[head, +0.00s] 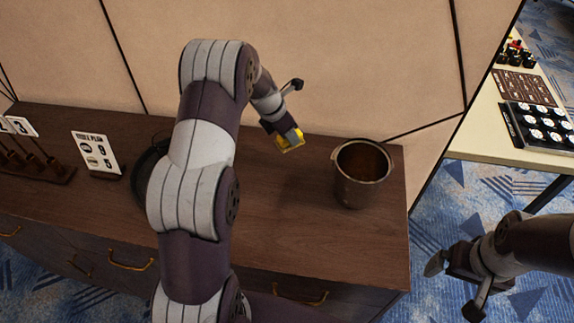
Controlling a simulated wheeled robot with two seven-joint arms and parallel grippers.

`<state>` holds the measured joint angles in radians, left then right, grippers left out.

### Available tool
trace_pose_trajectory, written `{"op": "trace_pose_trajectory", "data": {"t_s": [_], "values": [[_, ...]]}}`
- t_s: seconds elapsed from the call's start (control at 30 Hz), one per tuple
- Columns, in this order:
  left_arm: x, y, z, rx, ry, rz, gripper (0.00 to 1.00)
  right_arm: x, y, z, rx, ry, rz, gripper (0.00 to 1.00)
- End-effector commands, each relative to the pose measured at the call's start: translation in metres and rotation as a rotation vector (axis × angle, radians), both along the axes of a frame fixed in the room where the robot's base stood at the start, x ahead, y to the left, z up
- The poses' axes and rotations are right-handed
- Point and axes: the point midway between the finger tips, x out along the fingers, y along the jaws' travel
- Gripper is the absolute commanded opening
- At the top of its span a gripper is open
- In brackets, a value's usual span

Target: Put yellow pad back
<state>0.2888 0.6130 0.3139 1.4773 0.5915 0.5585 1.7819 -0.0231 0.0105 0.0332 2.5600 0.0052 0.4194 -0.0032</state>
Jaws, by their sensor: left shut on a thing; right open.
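The yellow pad (291,143) is held by my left gripper (285,134), which is shut on it. The pad is above the dark wooden cabinet top, near its back edge, left of the metal pot. Part of the pad is hidden by the gripper. My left arm crosses the middle of the view. My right gripper (452,272) is open and empty, low at the right, over the blue carpet and right of the cabinet.
A metal pot (344,186) stands at the right end of the cabinet (290,235). A dark round pan (140,180) is partly hidden behind my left arm. A number card (95,152) stands at left. A table (478,140) with trays is at upper right. The cabinet's front middle is clear.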

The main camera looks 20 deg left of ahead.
Motion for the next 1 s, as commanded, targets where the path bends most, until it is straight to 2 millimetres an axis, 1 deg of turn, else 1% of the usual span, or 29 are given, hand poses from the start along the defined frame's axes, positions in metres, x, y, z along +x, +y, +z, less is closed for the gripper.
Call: {"op": "trace_pose_trajectory", "data": {"t_s": [0.07,0.3,0.47,0.6,0.93,0.97,1.0], "values": [[0.0,0.0,-0.003,0.0,0.001,0.04,0.13,0.0,0.0,0.0,0.0,0.0,0.0,1.0],[0.0,0.0,-0.053,-0.001,0.004,0.064,0.13,0.0,0.0,0.0,0.0,0.0,0.0,1.0],[0.0,0.0,-0.074,-0.001,0.003,0.063,0.13,0.0,0.0,-0.001,0.0,0.0,0.0,1.0],[0.0,0.0,-0.098,-0.001,0.003,0.063,0.13,0.0,0.0,-0.001,0.0,0.0,0.0,1.0],[0.0,0.0,-0.104,0.0,0.001,0.061,0.13,0.0,0.0,-0.004,0.0,0.0,0.0,1.0],[0.0,0.0,-0.104,0.0,0.001,0.061,0.41,0.0,0.0,-0.004,0.0,0.0,0.0,1.0],[0.0,0.0,-0.104,0.0,0.001,0.061,0.54,0.0,0.0,-0.003,0.0,0.0,0.0,1.0]]}}
